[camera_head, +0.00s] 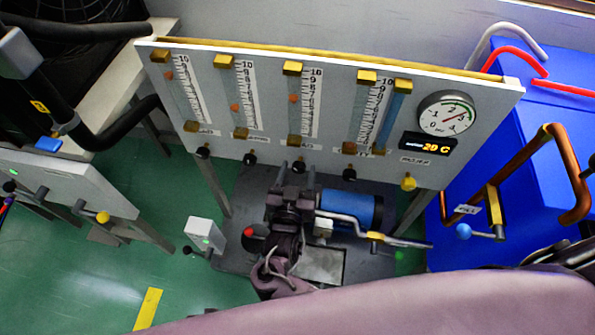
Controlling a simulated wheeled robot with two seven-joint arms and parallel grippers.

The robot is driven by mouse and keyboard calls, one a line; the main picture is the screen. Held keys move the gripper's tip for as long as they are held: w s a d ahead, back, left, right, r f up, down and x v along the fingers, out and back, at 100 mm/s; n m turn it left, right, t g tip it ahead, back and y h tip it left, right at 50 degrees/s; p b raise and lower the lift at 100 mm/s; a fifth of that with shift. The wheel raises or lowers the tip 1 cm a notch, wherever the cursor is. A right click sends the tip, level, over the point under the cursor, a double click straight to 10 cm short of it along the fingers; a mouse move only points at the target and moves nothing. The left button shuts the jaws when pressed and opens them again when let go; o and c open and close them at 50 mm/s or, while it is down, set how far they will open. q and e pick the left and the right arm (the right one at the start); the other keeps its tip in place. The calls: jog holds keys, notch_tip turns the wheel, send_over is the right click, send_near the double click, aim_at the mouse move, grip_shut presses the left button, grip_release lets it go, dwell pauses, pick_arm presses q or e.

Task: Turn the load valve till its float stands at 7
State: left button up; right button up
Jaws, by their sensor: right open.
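A white upright panel (455,86) carries several clear float tubes with scales, each with a small knob below. Orange floats show in the left tube (180,95), the second tube (234,107) and the third tube (292,98). The labels are too small to read, so I cannot tell which valve is the load valve. My right gripper (291,172) is open, its two dark fingers pointing up at the panel's lower edge. The black knob under the third tube (299,166) is close to the fingertips; I cannot tell whether they touch it. My left gripper is not in view.
A round gauge (447,116) and an orange display (428,145) sit on the panel's right. A blue cylinder (352,207) and metal pipe (340,218) stand right of my gripper. A blue cabinet (555,95) with copper pipe (545,150) is at right. Green floor (85,270) is open at left.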

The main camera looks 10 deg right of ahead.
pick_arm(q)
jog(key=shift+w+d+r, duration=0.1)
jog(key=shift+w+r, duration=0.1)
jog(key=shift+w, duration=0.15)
pick_arm(e)
jog(key=v, duration=0.8)
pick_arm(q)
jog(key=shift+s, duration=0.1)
pick_arm(e)
jog(key=shift+w, duration=0.1)
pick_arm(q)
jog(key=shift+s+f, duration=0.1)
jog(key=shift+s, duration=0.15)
